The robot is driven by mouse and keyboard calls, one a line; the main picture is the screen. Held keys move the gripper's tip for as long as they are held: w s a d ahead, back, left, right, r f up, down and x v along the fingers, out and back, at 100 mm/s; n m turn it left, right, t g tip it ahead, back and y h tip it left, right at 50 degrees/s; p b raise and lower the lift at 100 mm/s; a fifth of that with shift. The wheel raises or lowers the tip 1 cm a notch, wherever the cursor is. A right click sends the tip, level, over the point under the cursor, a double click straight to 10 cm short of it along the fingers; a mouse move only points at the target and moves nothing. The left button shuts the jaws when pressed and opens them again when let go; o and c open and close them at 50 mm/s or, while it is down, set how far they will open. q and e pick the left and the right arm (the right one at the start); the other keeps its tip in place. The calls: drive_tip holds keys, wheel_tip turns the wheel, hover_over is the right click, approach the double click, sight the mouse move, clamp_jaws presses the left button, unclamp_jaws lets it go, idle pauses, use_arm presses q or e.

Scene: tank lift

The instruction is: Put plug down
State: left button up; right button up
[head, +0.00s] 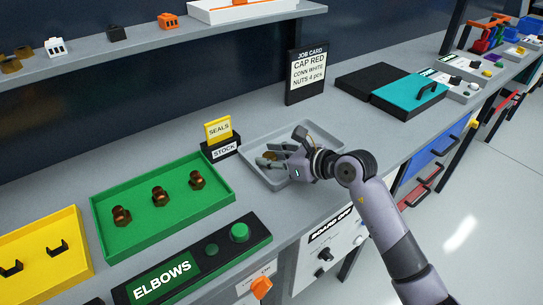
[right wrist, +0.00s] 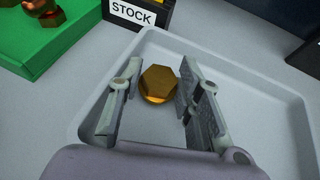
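A brass hex-headed plug (right wrist: 159,84) shows in the right wrist view, over the grey tray (right wrist: 290,110), between the fingers of my right gripper (right wrist: 160,90). Narrow gaps seem to show on both sides of it, so the fingers look open around it. Whether its underside rests on the tray floor is hard to tell. In the head view my right gripper (head: 268,156) reaches low into the grey tray (head: 325,133) from the right, and the plug is mostly hidden by the fingers. My left gripper is not in view.
A green tray (head: 225,190) with several brown fittings stands left of the grey tray. SEALS and STOCK signs (head: 220,140) stand behind it. A job card (head: 306,75) and a teal-lidded black case (head: 410,95) are farther back. Bare bench lies between.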

drive_tip(key=b+v, duration=0.1)
drive_tip(key=v, duration=1.1)
